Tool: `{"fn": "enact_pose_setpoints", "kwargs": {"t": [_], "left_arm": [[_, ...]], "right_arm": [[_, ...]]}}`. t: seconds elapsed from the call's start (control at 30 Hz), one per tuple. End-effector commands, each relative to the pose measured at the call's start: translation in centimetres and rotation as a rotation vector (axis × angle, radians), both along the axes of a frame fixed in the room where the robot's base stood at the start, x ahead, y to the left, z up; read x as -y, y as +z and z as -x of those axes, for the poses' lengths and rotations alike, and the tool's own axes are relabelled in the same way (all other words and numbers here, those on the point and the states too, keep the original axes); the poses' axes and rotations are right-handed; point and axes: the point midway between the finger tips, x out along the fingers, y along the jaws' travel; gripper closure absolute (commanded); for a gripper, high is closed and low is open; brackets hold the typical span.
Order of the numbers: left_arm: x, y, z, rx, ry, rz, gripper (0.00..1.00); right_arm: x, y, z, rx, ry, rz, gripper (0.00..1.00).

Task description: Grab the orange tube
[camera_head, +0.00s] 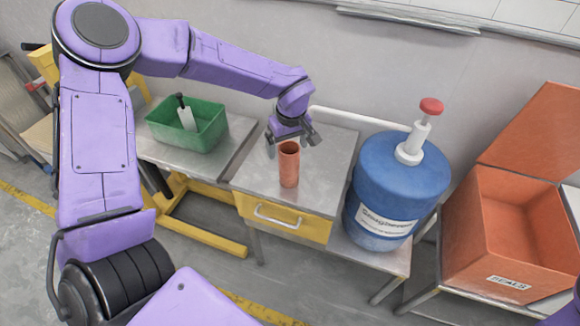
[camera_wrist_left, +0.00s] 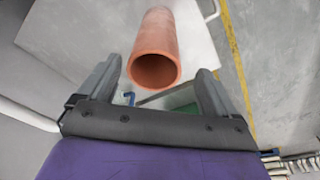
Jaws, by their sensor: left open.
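The orange tube (camera_head: 289,165) stands upright on the grey metal top of a small drawer table (camera_head: 325,200). My left gripper (camera_head: 291,140) is open at the top of the tube, with its fingers apart. In the left wrist view the open end of the tube (camera_wrist_left: 156,60) shows ahead of and between the two fingertips of my left gripper (camera_wrist_left: 158,75). I cannot tell whether the fingers touch it. The wrist view shows the tube as hollow. My right gripper is not in view; only a bit of purple shows at the lower right edge of the head view.
A green bin (camera_head: 190,135) with a black-handled white tool stands on the table to the left. A blue container (camera_head: 395,190) with a red-topped pump stands close on the right. An open orange box (camera_head: 510,230) is farther right. A wall rises behind.

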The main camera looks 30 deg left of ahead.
Motion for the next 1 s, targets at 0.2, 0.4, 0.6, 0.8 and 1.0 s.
{"fn": "enact_pose_setpoints", "kwargs": {"t": [0.2, 0.4, 0.6, 0.8, 1.0], "left_arm": [[-0.1, -3.5, -0.4, -0.005, -0.002, -0.003, 0.08], [-0.3, -5.4, -0.7, 0.000, -0.002, -0.001, 0.08], [-0.3, -5.4, -0.7, 0.000, -0.002, -0.001, 0.24], [-0.3, -5.4, -0.7, 0.001, -0.002, -0.001, 0.86], [-0.3, -5.3, -0.7, 0.001, -0.002, -0.001, 0.86]], "right_arm": [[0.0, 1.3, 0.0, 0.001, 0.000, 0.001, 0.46], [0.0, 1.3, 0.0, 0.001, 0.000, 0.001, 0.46], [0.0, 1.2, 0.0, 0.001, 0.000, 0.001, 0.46], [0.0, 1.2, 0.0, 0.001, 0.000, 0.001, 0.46], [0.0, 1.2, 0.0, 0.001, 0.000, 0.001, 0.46]]}}
